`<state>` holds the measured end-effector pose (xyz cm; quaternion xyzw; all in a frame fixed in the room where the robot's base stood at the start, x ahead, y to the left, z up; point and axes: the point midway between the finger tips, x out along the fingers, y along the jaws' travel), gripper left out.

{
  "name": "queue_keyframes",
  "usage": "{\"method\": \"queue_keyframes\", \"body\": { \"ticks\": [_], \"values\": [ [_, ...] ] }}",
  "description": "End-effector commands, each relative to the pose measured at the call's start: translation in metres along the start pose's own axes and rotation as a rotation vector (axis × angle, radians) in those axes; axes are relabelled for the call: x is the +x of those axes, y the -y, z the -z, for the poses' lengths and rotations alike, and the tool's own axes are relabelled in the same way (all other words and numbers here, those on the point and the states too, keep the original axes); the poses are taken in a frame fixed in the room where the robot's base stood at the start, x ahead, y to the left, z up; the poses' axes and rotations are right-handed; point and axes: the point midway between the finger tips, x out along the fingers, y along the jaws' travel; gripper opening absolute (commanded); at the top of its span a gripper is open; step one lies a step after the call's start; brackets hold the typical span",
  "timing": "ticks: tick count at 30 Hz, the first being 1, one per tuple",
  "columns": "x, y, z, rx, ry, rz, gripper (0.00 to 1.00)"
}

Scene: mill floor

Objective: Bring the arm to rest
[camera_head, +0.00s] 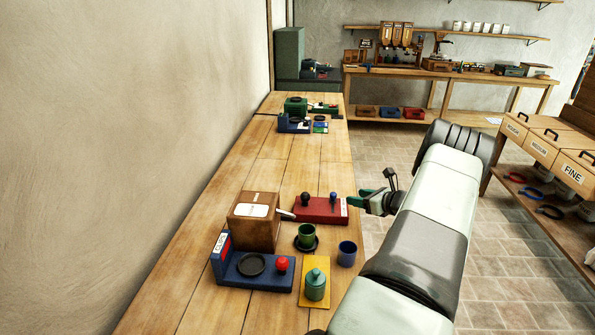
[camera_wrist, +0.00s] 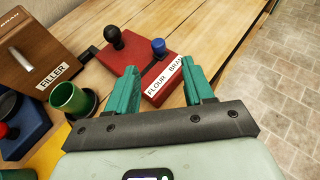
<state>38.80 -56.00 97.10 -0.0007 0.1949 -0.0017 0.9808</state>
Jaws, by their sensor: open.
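My arm reaches out over the right edge of the long wooden bench (camera_head: 190,270). My gripper (camera_head: 362,200) has green fingers, which are apart and empty in the wrist view (camera_wrist: 160,75). It is at the bench's right edge, just right of a red block (camera_head: 316,212) with a black knob and a blue knob. In the wrist view the red block (camera_wrist: 118,62), labelled FLOUR and BRAN, lies ahead of and between the fingers. Whether a fingertip touches it I cannot tell.
A wooden box (camera_head: 254,232), green cup (camera_head: 306,236), blue cup (camera_head: 347,253), green lidded jar (camera_head: 315,285) on a yellow mat and blue base (camera_head: 262,281) with a red knob stand nearby on the bench. Open tiled floor (camera_head: 395,155) lies beyond; a drawer rack (camera_head: 545,150) stands right.

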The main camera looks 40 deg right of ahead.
Motion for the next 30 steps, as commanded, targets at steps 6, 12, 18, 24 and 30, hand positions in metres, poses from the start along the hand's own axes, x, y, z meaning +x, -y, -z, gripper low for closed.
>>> {"method": "queue_keyframes", "body": {
  "ticks": [6,12,18,24,30],
  "values": [
    [0.001,-0.001,-0.002,-0.005,-0.001,-0.004,0.52],
    [0.016,-0.041,-0.059,-0.196,-0.052,-0.128,0.52],
    [0.022,-0.145,-0.160,-0.638,-0.155,-0.391,0.52],
    [-0.007,-0.253,-0.235,-1.094,-0.220,-0.622,0.52],
    [-0.066,-0.347,-0.283,-1.546,-0.243,-0.806,0.52]
  ]
}}
